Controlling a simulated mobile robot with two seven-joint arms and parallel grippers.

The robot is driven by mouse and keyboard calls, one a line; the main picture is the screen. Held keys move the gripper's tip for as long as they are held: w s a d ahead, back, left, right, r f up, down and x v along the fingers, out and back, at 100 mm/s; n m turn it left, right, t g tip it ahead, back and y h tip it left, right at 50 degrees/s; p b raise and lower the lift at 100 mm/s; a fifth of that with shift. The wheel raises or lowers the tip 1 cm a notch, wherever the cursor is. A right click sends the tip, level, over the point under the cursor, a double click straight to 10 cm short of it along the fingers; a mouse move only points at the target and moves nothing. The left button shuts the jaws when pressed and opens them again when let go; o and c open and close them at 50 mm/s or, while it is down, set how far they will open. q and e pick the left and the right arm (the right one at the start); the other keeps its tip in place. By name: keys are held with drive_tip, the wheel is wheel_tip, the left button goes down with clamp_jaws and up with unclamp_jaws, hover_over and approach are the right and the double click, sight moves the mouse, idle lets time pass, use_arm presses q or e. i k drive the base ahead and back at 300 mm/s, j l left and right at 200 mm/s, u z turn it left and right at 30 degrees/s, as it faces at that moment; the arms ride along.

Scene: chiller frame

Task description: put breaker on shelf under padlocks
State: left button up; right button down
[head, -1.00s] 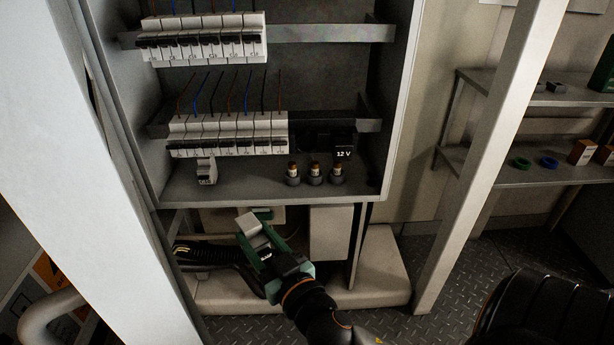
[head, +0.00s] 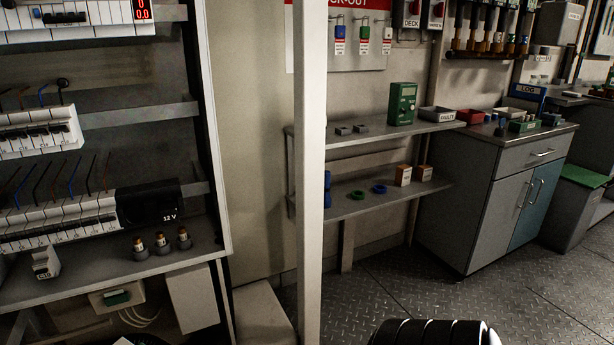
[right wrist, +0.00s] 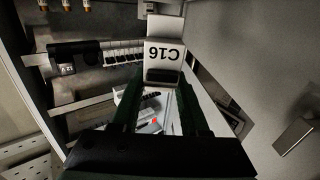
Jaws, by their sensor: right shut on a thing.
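My right gripper (right wrist: 160,88) is shut on a white breaker marked C16 (right wrist: 165,52), seen in the right wrist view. In the head view this gripper is almost wholly out of the picture, below the cabinet at the bottom left. Padlocks (head: 339,32) hang on the lock-out board (head: 350,58) at the top middle. Under them is a wall rack with an upper shelf (head: 385,133) and a lower shelf (head: 340,209). My left gripper is not in view.
A white post (head: 311,180) stands between the open cabinet (head: 110,285) and the rack. A green meter (head: 402,103) and a labelled tray (head: 437,114) stand on the upper shelf. The lower shelf holds tape rings (head: 379,189) and small boxes (head: 403,175). Floor before the rack is clear.

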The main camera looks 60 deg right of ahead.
sight(378, 129)
drive_tip(key=k+l+z, duration=0.2)
drive_tip(key=k, duration=0.55)
drive_tip(key=l+z, duration=0.1)
drive_tip(key=z, duration=1)
drive_tip(key=i+l, duration=0.6)
drive_tip(key=i, duration=0.15)
drive_tip(key=i+l, duration=0.65)
drive_tip(key=i+z, duration=0.05)
